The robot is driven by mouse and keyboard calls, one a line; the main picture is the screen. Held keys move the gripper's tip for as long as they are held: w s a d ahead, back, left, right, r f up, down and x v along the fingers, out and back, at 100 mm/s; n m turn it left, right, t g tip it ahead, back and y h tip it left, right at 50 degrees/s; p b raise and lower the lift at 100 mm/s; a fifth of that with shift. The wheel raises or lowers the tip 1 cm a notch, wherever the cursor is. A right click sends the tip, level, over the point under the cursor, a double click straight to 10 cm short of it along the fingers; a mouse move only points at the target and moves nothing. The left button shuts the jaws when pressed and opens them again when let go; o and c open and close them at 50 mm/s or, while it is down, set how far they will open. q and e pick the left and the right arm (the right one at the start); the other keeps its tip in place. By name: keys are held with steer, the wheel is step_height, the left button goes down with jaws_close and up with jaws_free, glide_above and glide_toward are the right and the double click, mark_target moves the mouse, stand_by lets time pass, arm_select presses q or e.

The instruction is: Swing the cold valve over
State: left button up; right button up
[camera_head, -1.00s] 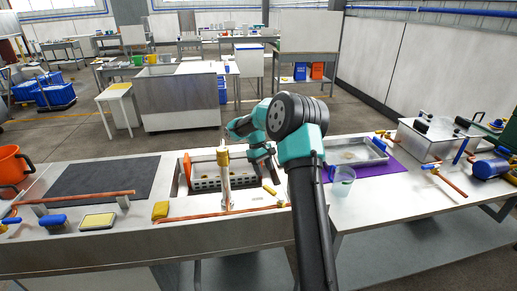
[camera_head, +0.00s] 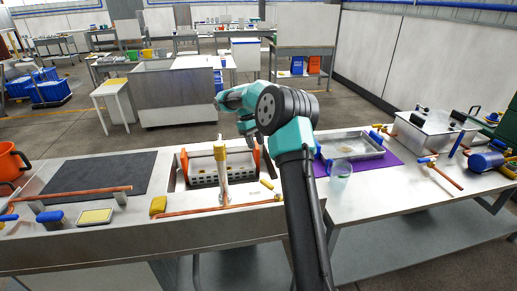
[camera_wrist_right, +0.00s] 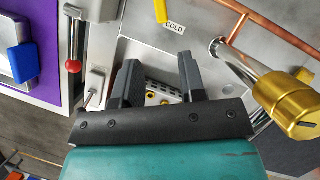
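The cold valve's yellow handle (camera_head: 267,184) is on the counter at the right side of the sink. In the right wrist view, the yellow handle (camera_wrist_right: 161,11) is at the top edge beside the COLD label (camera_wrist_right: 174,27). My right gripper (camera_wrist_right: 157,68) is open and empty, with its fingers pointing toward the label and handle but apart from them. In the head view my right arm partly hides the gripper above the sink's right side. My left gripper is not in view.
A steel spout (camera_head: 222,174) with a brass tip rises in front of the sink. A rack (camera_head: 205,177) with orange ends sits in the sink. A copper pipe (camera_head: 190,210) runs along the front. A tray (camera_head: 352,147) on purple cloth and a clear cup (camera_head: 341,169) stand right.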

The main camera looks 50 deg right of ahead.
steer(key=shift+s+d+f+m, duration=0.2)
steer(key=shift+m, duration=0.2)
steer(key=shift+c, duration=0.8)
steer(key=s+d+f+m, duration=0.1)
steer(key=m, duration=0.1)
steer(key=s+d+f+m+t+y, duration=0.1)
steer(key=m, duration=0.1)
steer(key=m+y, duration=0.1)
steer(key=m, duration=0.2)
steer(key=shift+s+d+f+t, duration=0.4)
jaws_close()
steer(key=shift+s+d+f+m+t+y, duration=0.35)
steer(key=shift+s+d+f+m+t, duration=0.15)
steer(key=shift+m, duration=1.15)
steer(key=shift+s+d+f+m+t+y, duration=0.35)
steer(key=shift+s+d+m+t, duration=0.2)
steer(key=shift+m, duration=1.15)
steer(key=shift+s+d+f+m+t+y, duration=0.3)
steer(key=shift+s+d+f+m+t, duration=0.2)
steer(key=shift+m, duration=1.15)
